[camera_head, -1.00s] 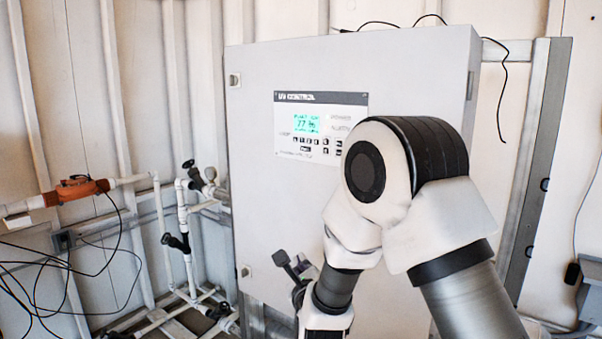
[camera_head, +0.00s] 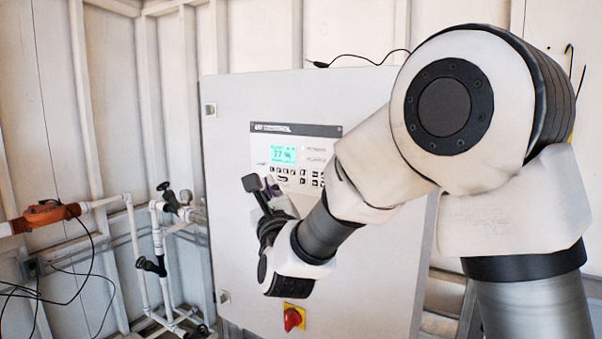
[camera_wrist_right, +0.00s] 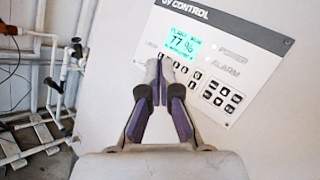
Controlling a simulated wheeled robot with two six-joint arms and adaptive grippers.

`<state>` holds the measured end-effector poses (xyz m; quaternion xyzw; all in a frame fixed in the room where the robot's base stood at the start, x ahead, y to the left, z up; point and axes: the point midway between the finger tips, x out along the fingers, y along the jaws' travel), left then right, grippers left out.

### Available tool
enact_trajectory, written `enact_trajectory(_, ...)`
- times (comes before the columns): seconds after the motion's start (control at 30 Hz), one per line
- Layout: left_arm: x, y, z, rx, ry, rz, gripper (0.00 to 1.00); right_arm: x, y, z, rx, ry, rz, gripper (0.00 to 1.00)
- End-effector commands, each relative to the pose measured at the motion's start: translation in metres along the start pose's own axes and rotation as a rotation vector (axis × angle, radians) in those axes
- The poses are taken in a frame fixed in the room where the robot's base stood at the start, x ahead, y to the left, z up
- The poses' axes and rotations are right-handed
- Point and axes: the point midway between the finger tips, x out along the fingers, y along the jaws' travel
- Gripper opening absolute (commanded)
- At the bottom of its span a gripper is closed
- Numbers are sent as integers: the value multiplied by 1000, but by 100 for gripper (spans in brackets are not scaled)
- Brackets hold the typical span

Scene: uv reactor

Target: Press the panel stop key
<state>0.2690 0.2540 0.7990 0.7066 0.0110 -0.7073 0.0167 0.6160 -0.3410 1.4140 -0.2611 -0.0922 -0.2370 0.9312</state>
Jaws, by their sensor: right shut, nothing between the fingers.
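The grey control panel (camera_head: 318,143) is on the front of a large light-grey cabinet (camera_head: 365,105) and has a lit green display (camera_head: 283,154). In the wrist view the panel (camera_wrist_right: 262,48) shows its display (camera_wrist_right: 185,42) and small black keys (camera_wrist_right: 222,98) below and to the right. Key labels are too small to read, so I cannot tell which is the stop key. My right gripper (camera_head: 262,188) is shut and empty, in front of the panel's lower left. In the wrist view its fingertips (camera_wrist_right: 160,62) overlap the area just below the display and hide part of the key row. Contact cannot be told. My left gripper is not in view.
A red rotary knob (camera_head: 292,318) on a yellow plate is low on the cabinet. White pipes with dark valves (camera_head: 157,240) and an orange fitting (camera_head: 45,214) stand to the left, with loose black cables near them. My right arm covers the cabinet's right side.

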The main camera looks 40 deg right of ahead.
Motion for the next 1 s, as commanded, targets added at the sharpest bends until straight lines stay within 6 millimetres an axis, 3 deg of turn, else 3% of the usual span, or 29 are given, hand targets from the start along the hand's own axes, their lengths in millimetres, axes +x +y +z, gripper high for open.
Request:
enact_trajectory(0.5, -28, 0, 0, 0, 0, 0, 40, 43, -33, -29, 3, 4, -2, 0)
enact_trajectory(0.73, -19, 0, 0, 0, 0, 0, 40, 58, -42, -44, 1, 1, -1, 0)
enact_trajectory(1.0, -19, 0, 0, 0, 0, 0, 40, 61, -44, -45, 0, 1, 0, 0)
